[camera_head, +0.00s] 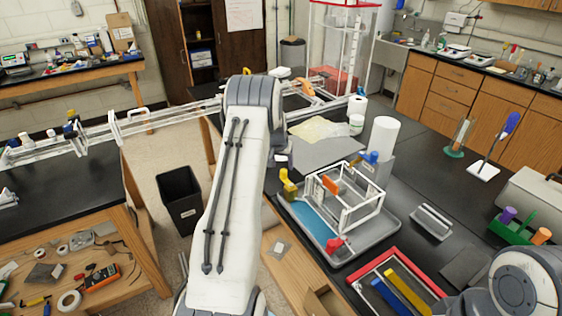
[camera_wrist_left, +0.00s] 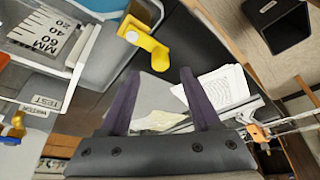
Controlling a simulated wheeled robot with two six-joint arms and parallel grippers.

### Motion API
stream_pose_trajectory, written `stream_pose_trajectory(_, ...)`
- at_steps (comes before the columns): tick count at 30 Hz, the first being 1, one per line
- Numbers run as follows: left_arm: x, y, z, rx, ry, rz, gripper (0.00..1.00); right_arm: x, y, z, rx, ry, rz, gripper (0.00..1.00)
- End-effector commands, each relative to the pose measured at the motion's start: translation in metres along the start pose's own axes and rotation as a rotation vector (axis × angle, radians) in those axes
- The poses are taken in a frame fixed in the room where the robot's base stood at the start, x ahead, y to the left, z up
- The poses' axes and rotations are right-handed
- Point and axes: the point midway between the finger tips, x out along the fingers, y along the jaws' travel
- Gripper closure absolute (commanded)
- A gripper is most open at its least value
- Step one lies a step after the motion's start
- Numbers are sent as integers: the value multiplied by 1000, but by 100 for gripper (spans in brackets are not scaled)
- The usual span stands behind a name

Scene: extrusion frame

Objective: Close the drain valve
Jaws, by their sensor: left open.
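A yellow lever-like part (camera_head: 287,184) stands at the left rim of a grey tray (camera_head: 384,232) holding a blue surface and a white open frame (camera_head: 372,211). In the left wrist view the yellow part (camera_wrist_left: 150,47) is bent, with a pale round spot at one end. A red part (camera_head: 336,243) sits at the tray's front and a blue one (camera_head: 372,157) behind the frame. My left gripper (camera_head: 283,160) is just behind the yellow part. In its wrist view the fingers (camera_wrist_left: 160,82) are apart and empty, not touching it.
A white roll (camera_head: 383,138) stands behind the tray. A red-rimmed tray (camera_head: 436,285) with blue and yellow bars lies in front. A black bin (camera_head: 180,200) stands on the floor at left. My right arm shows at the lower right, its gripper out of view.

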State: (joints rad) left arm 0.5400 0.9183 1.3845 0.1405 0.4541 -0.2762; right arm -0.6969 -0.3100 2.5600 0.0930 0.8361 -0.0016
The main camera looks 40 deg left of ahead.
Motion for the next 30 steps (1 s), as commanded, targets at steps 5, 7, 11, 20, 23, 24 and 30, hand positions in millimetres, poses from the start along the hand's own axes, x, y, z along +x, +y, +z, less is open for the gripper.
stream_pose_trajectory(5,-29,0,1,1,3,-1,36,15,1,1,2,0,0,36)
stream_pose_trajectory(7,-38,0,0,1,2,0,36,18,1,1,3,0,0,36)
stream_pose_trajectory(11,-48,0,0,1,0,0,36,20,2,1,3,0,0,36)
stream_pose_trajectory(20,-52,0,0,1,-1,0,36,20,1,1,3,0,0,36)
stream_pose_trajectory(23,-52,0,0,1,-1,0,36,20,1,1,3,0,0,36)
stream_pose_trajectory(24,-52,0,0,1,-1,0,36,20,1,1,3,0,0,36)
stream_pose_trajectory(30,-53,4,0,6,-1,3,36,20,2,1,3,0,0,36)
